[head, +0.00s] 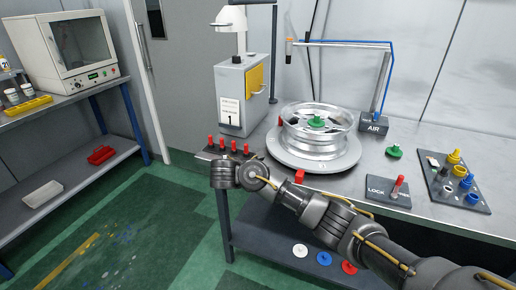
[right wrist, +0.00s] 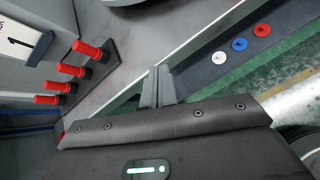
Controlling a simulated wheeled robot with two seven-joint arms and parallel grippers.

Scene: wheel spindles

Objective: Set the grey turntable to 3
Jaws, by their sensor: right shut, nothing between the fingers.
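The grey turntable (head: 288,154) is a flat round plate on the bench, with a silver wheel rim (head: 315,140) on it. A green knob (head: 316,122) sits at the rim's centre. A red block (head: 299,176) is at the turntable's front edge, and a red peg (head: 281,122) stands at its back left. I cannot read any numbers on the turntable. My right gripper (right wrist: 158,72) is shut and empty, near the bench's front edge, apart from the turntable. In the head view its arm crosses in front of the turntable; its fingertips are not clear there. My left gripper is not in view.
Several red-topped pegs (right wrist: 84,72) stand in a rack beside my right gripper. A grey box (head: 243,92) shows a card reading 1. A LOCK lever (head: 397,188), an AIR stand (head: 374,123) and a peg board (head: 459,188) are to the right. Coloured discs lie below.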

